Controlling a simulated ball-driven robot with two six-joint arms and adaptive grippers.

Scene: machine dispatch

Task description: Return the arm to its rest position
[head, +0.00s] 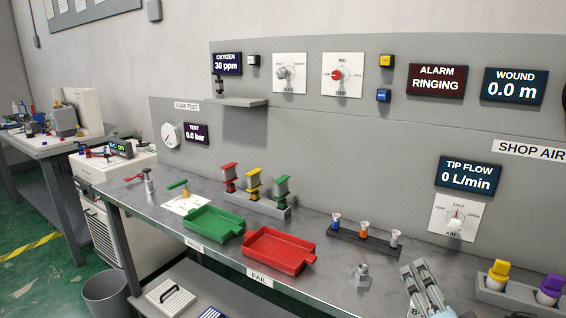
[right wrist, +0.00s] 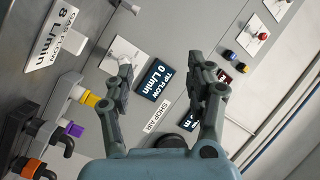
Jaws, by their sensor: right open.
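My right gripper (head: 418,279) shows at the bottom right of the head view, above the front part of the workbench. In the right wrist view its two fingers (right wrist: 166,84) are spread with nothing between them, facing the grey panel with the tip flow display (right wrist: 154,86). That display also shows in the head view (head: 470,174), reading 0 L/min. My left gripper is in neither view.
The workbench (head: 330,208) holds a green tray (head: 214,224), a red tray (head: 280,250), a metal hex fitting (head: 362,276) and a rack of small vials (head: 365,240). Yellow (head: 497,272) and purple (head: 550,288) knobs stand right of my right gripper. The alarm display (head: 437,81) reads RINGING.

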